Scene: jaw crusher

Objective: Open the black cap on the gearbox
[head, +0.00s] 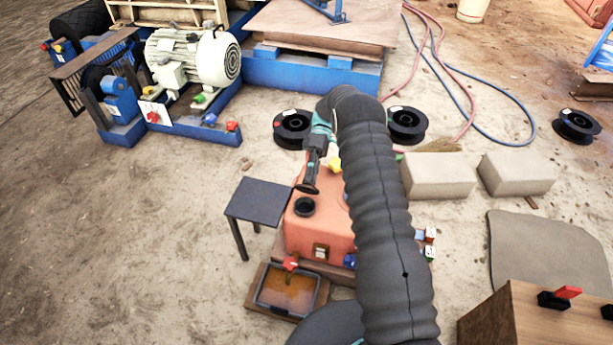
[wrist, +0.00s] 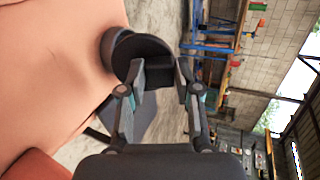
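The orange gearbox (head: 315,222) stands low on the ground in the head view, and its orange face (wrist: 50,60) fills the left of the wrist view. The black cap (head: 308,188) is tilted up, apart from the round black neck (head: 304,206) on top of the gearbox. In the wrist view the cap (wrist: 142,46) is a dark disc beside the neck (wrist: 107,46). My gripper (head: 312,178) is at the cap, with its fingertips (wrist: 162,76) on both sides of a dark part of it. The fingers appear shut on that part; the exact contact is partly hidden.
A small dark table (head: 260,199) stands left of the gearbox. A tray of brown oil (head: 288,292) lies in front, with a red-handled tap (head: 290,264) above it. Black spools (head: 407,124) and concrete blocks (head: 437,176) lie behind and to the right. The ground at left is clear.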

